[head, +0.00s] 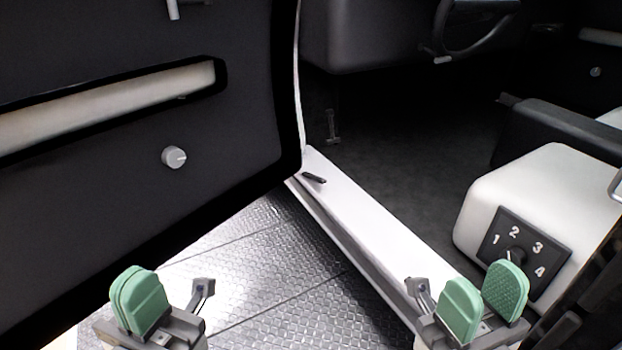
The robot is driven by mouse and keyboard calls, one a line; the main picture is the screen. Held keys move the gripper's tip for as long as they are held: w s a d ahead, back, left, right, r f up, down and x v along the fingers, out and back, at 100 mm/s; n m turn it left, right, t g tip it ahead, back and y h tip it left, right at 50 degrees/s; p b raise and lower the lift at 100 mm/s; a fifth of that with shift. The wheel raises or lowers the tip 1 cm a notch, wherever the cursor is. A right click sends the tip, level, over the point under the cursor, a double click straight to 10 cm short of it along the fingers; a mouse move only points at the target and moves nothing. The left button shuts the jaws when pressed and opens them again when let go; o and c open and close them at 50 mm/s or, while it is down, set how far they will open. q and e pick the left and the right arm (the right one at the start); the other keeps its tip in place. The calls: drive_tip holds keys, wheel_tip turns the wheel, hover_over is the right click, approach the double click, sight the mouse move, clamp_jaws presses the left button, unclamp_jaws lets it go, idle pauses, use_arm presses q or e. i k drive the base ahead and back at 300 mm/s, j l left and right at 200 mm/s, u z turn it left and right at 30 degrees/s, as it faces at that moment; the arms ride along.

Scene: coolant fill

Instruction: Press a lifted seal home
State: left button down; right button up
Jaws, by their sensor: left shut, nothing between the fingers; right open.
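An open vehicle door (130,200) fills the left of the head view. A black band (288,90) runs along its edge and looks like a seal; I cannot make out a lifted stretch on it. A small dark piece (314,178) lies on the white door sill (365,225), close to the door's lower corner; I cannot tell if it is part of a seal. My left gripper (140,301) has its green pads together, empty, low in front of the door. My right gripper (484,301) is open and empty, in front of the seat base, with its pads apart.
A grey knob (174,157) sticks out of the door panel. A steering wheel (480,35) shows at the top. Treadplate floor (270,265) is clear between my grippers.

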sight(317, 179)
drive_tip(key=j+z, duration=0.1)
drive_tip(key=z, duration=0.4)
drive_tip(key=j+z, duration=0.15)
drive_tip(key=z, duration=0.35)
drive_tip(key=i+j+z, duration=0.25)
drive_tip(key=i+j, duration=0.65)
